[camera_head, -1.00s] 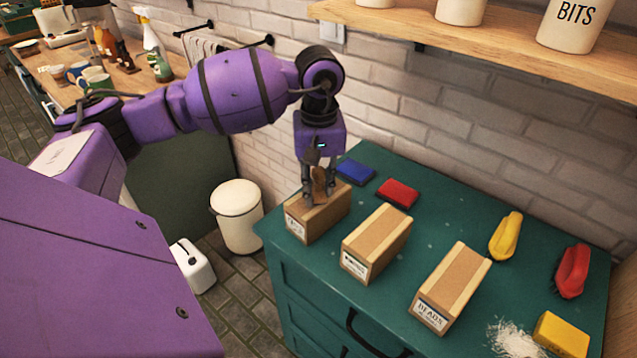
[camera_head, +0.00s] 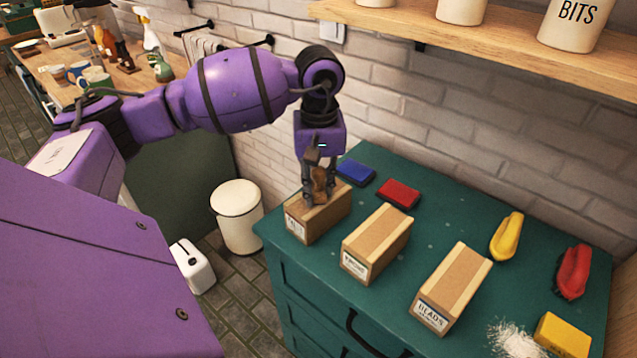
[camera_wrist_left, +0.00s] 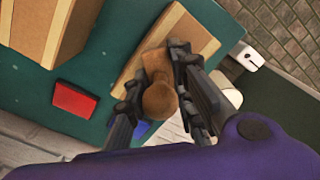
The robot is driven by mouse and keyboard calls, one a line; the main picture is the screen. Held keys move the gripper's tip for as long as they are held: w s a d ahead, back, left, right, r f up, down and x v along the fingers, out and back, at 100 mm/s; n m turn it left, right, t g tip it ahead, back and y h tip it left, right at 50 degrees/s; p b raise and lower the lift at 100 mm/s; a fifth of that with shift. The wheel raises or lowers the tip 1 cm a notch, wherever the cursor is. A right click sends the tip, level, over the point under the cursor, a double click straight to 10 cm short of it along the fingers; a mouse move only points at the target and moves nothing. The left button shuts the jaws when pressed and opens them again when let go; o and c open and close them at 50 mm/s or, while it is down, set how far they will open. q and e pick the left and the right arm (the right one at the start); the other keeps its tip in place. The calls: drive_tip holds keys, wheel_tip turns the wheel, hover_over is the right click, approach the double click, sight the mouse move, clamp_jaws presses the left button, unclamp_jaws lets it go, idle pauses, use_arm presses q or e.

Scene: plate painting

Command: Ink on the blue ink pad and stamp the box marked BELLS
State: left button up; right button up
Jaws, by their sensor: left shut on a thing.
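My left gripper (camera_head: 319,190) is shut on a stamp with a brown wooden handle (camera_head: 320,180), over the top of the leftmost cardboard box (camera_head: 338,210). I cannot tell whether the stamp touches the box. In the left wrist view the stamp's round handle (camera_wrist_left: 159,101) is between the fingers, and its underside is hidden. The leftmost box's label (camera_head: 296,225) is too small to read surely. The middle box (camera_head: 377,243) has a label I cannot read surely; the right box (camera_head: 452,287) seems to say BEADS. The blue ink pad (camera_head: 356,172) lies behind the leftmost box. My right gripper is out of view.
A red ink pad (camera_head: 398,193) lies right of the blue one. A yellow brush (camera_head: 507,236), a red brush (camera_head: 573,272), a yellow sponge (camera_head: 562,335) and white crumbs (camera_head: 515,340) are at the right of the green cabinet top (camera_head: 450,215). A brick wall (camera_head: 470,130) stands behind.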

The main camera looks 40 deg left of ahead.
use_arm(q)
drive_tip(key=shift+s+f, duration=0.15)
drive_tip(key=shift+r+p, duration=0.95)
drive_tip(key=shift+r, duration=2.65)
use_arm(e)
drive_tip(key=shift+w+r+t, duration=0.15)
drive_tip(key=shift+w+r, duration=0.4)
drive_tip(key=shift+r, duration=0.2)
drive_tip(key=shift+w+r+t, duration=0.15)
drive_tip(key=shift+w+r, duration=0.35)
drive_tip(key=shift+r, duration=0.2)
